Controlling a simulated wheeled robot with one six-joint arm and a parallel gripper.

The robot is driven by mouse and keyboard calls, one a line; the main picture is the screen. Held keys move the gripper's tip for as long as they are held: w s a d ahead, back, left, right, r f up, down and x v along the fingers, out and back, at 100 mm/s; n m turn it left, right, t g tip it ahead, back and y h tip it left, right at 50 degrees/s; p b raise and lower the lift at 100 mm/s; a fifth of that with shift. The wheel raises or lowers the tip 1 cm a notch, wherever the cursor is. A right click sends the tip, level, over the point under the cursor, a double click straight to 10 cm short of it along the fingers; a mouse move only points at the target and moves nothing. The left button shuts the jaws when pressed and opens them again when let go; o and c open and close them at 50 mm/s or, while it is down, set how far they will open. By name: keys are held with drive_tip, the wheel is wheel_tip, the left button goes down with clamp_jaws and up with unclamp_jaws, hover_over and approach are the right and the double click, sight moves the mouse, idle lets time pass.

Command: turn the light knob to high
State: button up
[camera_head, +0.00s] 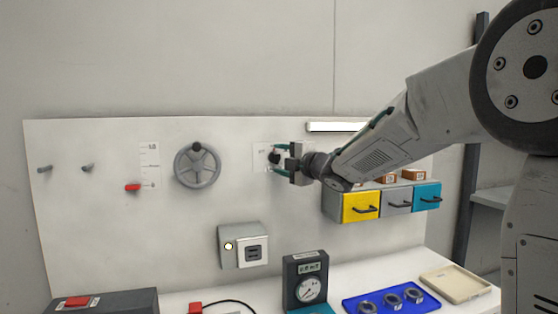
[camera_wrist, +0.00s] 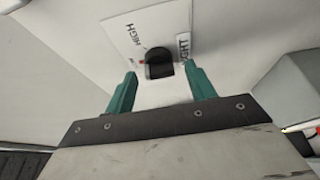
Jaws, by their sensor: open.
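The black light knob (camera_wrist: 158,66) sits on a white label plate (camera_wrist: 122,27) on the panel. The words HIGH and LIGHT are legible on the plate in the wrist view, and a small red mark shows at the knob's left edge. In the head view the knob (camera_head: 273,157) is partly behind my gripper. My gripper (camera_wrist: 160,72) is open, with its two green fingertips on either side of the knob's near part and a visible gap on each side. Whether the tips touch the plate is unclear.
A lit white lamp bar (camera_head: 337,127) is above right of the knob. A grey handwheel (camera_head: 197,165) is at left, a drawer unit (camera_head: 361,206) at lower right, and a grey switch box (camera_head: 240,246) below. A gauge (camera_head: 306,281) and blue tray (camera_head: 362,305) stand on the bench.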

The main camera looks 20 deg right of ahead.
drive_tip(key=shift+w+a, duration=0.3)
drive_tip(key=shift+w, duration=0.35)
drive_tip(key=c, duration=1)
drive_tip(key=shift+o, duration=0.3)
drive_tip(key=shift+m, duration=0.4)
drive_tip(key=m, duration=0.2)
drive_tip(key=m+t, duration=0.2)
drive_tip(key=m, duration=0.1)
drive_tip(key=shift+f+m, duration=0.25)
drive_tip(key=shift+m, duration=0.05)
drive_tip(key=m+t+h, duration=0.1)
drive_tip(key=m, duration=0.2)
drive_tip(key=m+t+h, duration=0.1)
drive_tip(key=m, duration=0.3)
drive_tip(key=shift+a+t, duration=0.1)
drive_tip(key=shift+t, duration=0.3)
drive_tip(key=shift+m+h, duration=0.4)
